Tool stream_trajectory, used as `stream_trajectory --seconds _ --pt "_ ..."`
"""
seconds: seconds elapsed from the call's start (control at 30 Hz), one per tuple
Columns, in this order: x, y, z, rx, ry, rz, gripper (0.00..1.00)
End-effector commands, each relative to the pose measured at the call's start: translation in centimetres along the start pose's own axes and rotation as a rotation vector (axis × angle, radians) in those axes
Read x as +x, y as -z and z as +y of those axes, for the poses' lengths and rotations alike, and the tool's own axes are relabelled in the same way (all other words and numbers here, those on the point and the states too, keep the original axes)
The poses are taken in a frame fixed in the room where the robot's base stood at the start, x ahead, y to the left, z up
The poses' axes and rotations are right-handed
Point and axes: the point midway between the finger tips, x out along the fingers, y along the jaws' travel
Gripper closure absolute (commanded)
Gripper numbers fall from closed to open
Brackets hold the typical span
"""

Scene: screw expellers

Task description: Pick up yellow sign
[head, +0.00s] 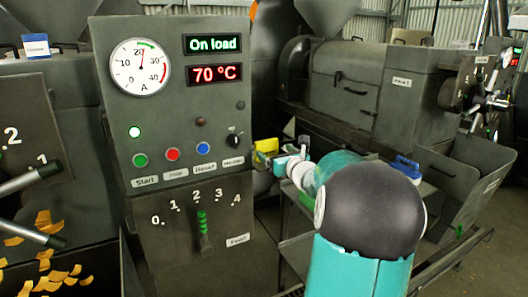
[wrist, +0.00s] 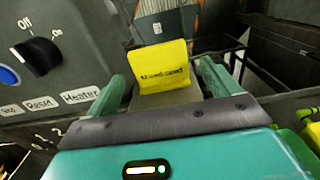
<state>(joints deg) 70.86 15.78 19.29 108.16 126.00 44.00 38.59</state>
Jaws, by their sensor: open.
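The yellow sign (wrist: 160,62) stands upright ahead of my gripper in the wrist view, with dark lettering too blurred to read surely. My gripper (wrist: 162,88) is open, one green finger to the left of the sign and one to the right. The sign shows between the fingers, and gaps are visible on both sides. In the head view the yellow sign (head: 266,145) is small, at the end of my arm, beside the right edge of the control panel. My gripper (head: 270,155) partly covers it there.
The grey control panel (head: 175,110), with gauge, buttons and a knob (wrist: 38,57), stands close to the left of my gripper. A blue sign (head: 405,167) is to the right of my arm. A blue-and-white sign (head: 36,45) is at the upper left. Machine housings fill the back.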

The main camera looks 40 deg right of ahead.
Motion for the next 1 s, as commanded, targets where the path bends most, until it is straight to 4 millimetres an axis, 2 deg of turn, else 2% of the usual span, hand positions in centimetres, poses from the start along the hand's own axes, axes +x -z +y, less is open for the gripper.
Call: stream_trajectory --seconds 0.1,0.37,0.6,0.9,1.0 --pt "2.0 0.0 0.0 0.001 -0.001 -0.001 0.12" --pt "4.3 0.1 0.3 0.001 -0.005 -0.001 0.12" --pt "7.9 0.2 0.5 0.0 -0.006 0.0 0.12" --pt "8.4 0.1 0.5 -0.002 -0.005 0.0 0.12" --pt "8.4 0.1 0.5 -0.002 -0.005 0.0 0.31"
